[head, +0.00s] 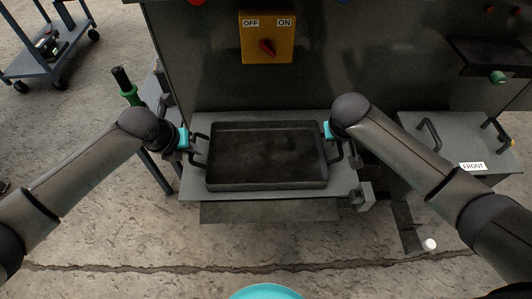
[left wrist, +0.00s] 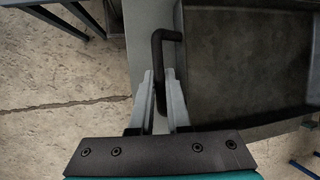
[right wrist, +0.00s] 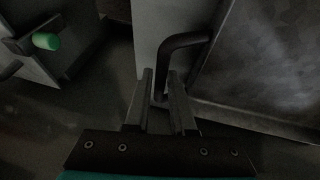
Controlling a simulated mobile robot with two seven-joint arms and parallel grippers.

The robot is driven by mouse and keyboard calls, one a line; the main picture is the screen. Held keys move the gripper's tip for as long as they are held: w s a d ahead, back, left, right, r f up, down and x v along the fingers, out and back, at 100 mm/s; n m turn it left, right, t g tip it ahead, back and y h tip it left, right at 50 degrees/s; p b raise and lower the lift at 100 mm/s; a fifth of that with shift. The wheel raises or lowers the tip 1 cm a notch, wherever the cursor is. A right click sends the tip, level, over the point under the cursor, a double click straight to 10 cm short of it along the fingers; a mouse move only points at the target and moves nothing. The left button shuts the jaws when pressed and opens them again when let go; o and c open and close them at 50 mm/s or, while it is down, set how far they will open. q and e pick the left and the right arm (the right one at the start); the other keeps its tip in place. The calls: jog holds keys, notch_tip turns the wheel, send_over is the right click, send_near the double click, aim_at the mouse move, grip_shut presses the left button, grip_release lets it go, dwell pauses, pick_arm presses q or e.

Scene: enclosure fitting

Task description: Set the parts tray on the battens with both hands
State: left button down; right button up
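The parts tray (head: 265,185) is a dark, shallow, empty rectangular pan with a bar handle at each short end. It lies level over the grey shelf (head: 190,185); I cannot tell whether it touches it. No battens can be made out. My left gripper (head: 192,145) is at the left handle, and in the left wrist view its fingers (left wrist: 160,95) close around the handle bar (left wrist: 158,45). My right gripper (head: 332,140) is at the right handle, and in the right wrist view its fingers (right wrist: 161,92) close around that bar (right wrist: 185,40).
A dark cabinet with a yellow OFF/ON switch (head: 267,37) stands behind the shelf. A panel labelled FROST (head: 472,166) with handles is at right. A blue cart (head: 55,50) stands far left. A green-handled tool (head: 128,90) is left of the shelf.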

grip_shut()
dwell(1.1)
